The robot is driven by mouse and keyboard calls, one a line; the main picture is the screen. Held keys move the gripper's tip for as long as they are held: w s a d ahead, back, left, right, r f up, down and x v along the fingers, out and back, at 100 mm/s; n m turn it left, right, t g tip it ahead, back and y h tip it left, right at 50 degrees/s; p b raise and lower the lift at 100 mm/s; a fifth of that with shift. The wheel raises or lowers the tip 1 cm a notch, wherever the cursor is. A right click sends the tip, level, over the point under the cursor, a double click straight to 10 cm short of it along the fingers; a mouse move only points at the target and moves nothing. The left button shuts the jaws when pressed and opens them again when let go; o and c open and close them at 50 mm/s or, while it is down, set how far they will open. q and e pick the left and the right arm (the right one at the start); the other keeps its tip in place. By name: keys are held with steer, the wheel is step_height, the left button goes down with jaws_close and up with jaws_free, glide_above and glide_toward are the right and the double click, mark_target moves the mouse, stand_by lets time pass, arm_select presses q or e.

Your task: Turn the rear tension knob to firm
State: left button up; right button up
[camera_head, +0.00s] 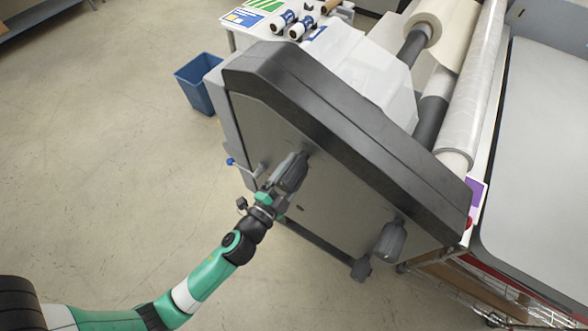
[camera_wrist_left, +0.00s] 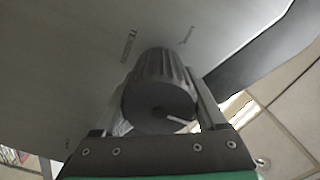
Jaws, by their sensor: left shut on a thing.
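A dark grey ribbed knob (camera_head: 294,170) sticks out of the laminator's grey side panel (camera_head: 262,130), the left of two such knobs there. My left gripper (camera_head: 284,178) is shut on it, with a finger on either side. In the left wrist view the knob (camera_wrist_left: 160,90) sits between the fingers, its round end facing the camera. A white mark on that end points right and slightly down. Small lettering that seems to read "TENSION" shows on the panel above the knob. The second knob (camera_head: 390,241) stands free, lower right. My right gripper is out of view.
A small blue-tipped lever (camera_head: 231,162) is left of the held knob. A blue bin (camera_head: 196,84) stands on the floor behind. Film rolls (camera_head: 474,90) lie across the machine at the right. The floor on the left is clear.

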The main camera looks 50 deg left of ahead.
arm_select(q)
steer(key=o, duration=1.3)
steer(key=b+v, duration=0.4)
steer(key=v, duration=0.7)
steer(key=shift+s+d+b, duration=0.15)
steer(key=shift+s+b, duration=0.15)
steer(key=shift+s, duration=0.05)
